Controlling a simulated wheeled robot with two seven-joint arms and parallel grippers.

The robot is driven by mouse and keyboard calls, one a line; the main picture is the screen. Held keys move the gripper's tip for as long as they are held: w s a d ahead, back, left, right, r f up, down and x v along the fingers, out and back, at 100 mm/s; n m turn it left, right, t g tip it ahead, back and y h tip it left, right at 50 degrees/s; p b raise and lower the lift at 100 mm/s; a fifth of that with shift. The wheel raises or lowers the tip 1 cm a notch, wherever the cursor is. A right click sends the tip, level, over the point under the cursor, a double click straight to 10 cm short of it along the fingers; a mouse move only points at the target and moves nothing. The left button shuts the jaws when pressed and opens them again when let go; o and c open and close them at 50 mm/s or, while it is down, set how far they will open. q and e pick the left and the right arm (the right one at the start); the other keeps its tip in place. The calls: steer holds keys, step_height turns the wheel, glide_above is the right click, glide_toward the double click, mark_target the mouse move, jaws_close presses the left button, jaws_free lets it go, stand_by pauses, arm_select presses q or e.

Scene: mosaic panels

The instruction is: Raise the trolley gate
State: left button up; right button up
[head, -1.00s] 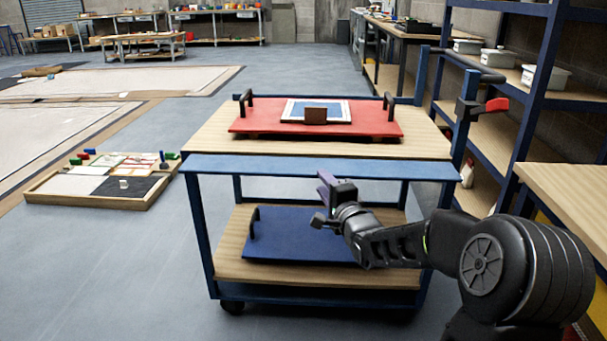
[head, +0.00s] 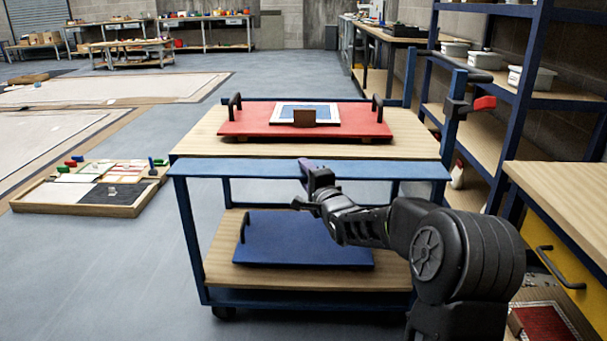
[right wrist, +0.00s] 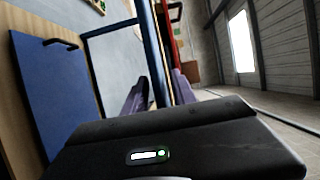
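The trolley's gate shows as a long flat blue bar (head: 400,169) along the front edge of the upper deck (head: 200,140), lying lowered and roughly level. My right gripper (head: 318,174) is at the middle of this bar and hides part of it. In the right wrist view my two purple fingers (right wrist: 160,95) are apart, with the blue bar (right wrist: 150,45) running in line with the gap between them. The fingers look open; I cannot tell whether they touch the bar. A latch with a red handle (head: 483,103) is on the trolley's right post. My left gripper is out of view.
A red board (head: 245,122) with black handles and a framed blue panel lies on the upper deck. A blue board (head: 300,243) lies on the lower shelf. Shelving (head: 545,60) and a workbench (head: 570,190) stand close on the right. The floor at left is clear up to a mosaic tray (head: 130,209).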

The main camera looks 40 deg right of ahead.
steer(key=shift+w+d, duration=0.2)
steer(key=shift+w, duration=0.45)
jaws_close()
stand_by(1.0)
